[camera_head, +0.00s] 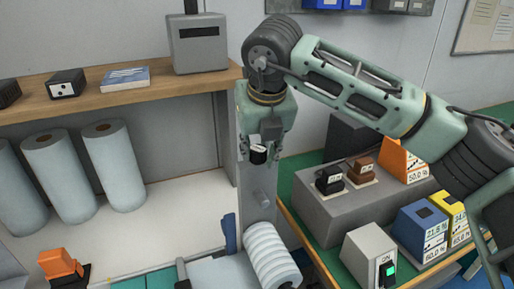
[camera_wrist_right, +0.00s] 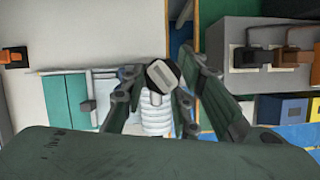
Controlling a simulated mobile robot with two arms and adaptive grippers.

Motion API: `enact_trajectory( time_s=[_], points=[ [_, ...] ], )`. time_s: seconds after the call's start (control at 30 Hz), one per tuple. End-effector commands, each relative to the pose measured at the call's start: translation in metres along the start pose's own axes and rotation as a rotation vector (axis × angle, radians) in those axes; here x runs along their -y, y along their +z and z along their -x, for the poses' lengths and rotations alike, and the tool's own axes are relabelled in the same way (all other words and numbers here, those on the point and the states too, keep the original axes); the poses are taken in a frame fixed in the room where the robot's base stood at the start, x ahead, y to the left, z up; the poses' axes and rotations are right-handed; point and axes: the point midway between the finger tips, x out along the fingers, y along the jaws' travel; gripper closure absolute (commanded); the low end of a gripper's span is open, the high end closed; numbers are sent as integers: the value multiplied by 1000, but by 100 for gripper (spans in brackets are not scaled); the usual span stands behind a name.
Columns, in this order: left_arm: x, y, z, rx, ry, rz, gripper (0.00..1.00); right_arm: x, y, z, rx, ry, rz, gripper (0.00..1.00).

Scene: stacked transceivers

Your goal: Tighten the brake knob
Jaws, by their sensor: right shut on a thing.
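My right gripper (camera_head: 258,150) points down in front of a grey upright column (camera_head: 253,208). It is shut on a small black-and-white knob-like piece (camera_head: 258,155). In the right wrist view this piece (camera_wrist_right: 162,75) sits between the fingers and shows a pale face with a dark rim. I cannot tell whether it is the brake knob or whether it touches the column. My left gripper is not in view.
At right, a grey block (camera_head: 335,212) bears black and brown devices, near blue and yellow boxes and a grey switch box (camera_head: 368,255). A wooden shelf (camera_head: 125,95) at left has rolls (camera_head: 113,165) beneath it.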

Motion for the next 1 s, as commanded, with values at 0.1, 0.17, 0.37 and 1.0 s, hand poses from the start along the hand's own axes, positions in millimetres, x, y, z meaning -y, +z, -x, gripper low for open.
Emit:
enact_trajectory(
  time_s=[0.1, 0.17, 0.37, 1.0],
  points=[
    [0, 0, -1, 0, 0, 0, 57, -4, -1, 0, 0, 6, 3, 98],
    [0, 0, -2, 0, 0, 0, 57, -4, -1, 0, 0, 4, -1, 99],
    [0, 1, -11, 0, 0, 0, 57, -5, -1, -2, 1, -19, -60, 99],
    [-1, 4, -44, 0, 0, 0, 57, -9, 4, -2, 2, -189, -475, 99]
  ],
)
